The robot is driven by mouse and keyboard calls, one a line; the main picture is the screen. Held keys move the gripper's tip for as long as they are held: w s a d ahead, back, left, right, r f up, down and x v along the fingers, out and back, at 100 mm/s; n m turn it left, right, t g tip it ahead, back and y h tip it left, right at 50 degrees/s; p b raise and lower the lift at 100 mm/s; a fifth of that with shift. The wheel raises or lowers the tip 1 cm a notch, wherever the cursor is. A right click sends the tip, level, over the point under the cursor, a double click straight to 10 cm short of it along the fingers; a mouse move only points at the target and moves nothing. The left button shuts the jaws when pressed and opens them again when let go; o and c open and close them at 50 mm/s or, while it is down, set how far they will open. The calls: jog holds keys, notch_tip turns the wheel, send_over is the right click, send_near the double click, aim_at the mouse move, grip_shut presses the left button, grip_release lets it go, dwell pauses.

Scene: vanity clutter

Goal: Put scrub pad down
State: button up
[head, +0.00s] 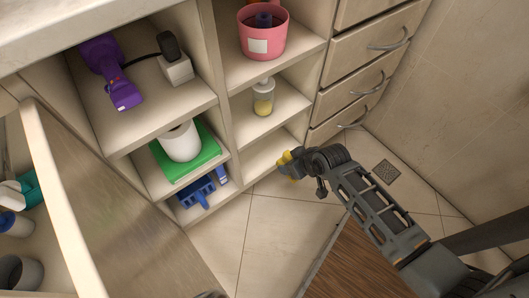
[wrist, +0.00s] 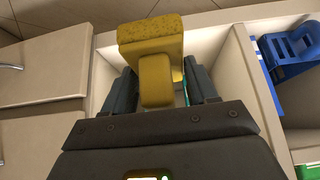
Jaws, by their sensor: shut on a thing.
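The scrub pad (wrist: 152,50) is yellow with a rough, speckled upper part and a smoother block in front. In the wrist view my gripper (wrist: 162,88) is shut on it, with a dark finger on each side. In the head view my gripper (head: 293,160) is at the front of the lowest cubby of the middle column, with a little yellow of the pad (head: 283,160) showing. The lowest shelf (head: 262,163) around it looks bare. Whether the pad touches the shelf cannot be told.
A blue caddy (head: 197,192) stands in the compartment to the left, below a green box (head: 186,160) with a white roll (head: 181,142). A soap bottle (head: 263,97) stands on the shelf above. Drawers (head: 365,80) are at right. An open door (head: 110,220) stands at left.

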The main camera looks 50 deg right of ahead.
jog(key=b, duration=0.5)
send_near(260, 148)
jog(key=x, duration=0.4)
jog(key=shift+w+f, duration=0.15)
jog(key=shift+w, duration=0.15)
jog(key=shift+f+b, duration=0.15)
jog(key=shift+b, duration=0.2)
jog(key=o, duration=1)
jog(key=shift+f, duration=0.1)
jog(key=p+v, duration=0.2)
jog(key=v, duration=0.2)
jog(key=shift+r, duration=0.4)
jog(key=s+a+p, duration=0.1)
jog(key=s, duration=0.3)
jog(key=s+a+p, duration=0.1)
jog(key=s, duration=0.3)
jog(key=s+a, duration=0.1)
jog(key=s, duration=0.3)
jog(key=shift+s+a+r+p, duration=0.1)
jog(key=shift+a+p, duration=0.15)
jog(key=shift+p, duration=0.15)
